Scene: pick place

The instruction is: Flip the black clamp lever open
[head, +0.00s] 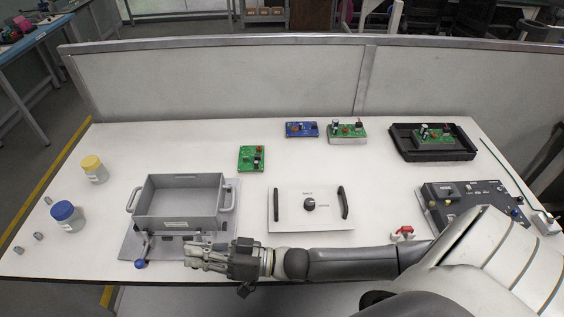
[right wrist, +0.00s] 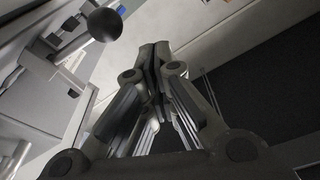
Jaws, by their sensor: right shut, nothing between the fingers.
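In the right wrist view the lever's knob (right wrist: 104,24) looks black, at the upper left, apart from my fingers. My right gripper (head: 188,255) is shut and empty. My left gripper is not in view.
A grey box (head: 180,181) with side handles stands on the fixture plate. A white panel (head: 311,222) with black handles lies to its right. Jars with blue (head: 62,210) and yellow (head: 91,162) lids stand left. Circuit boards are behind.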

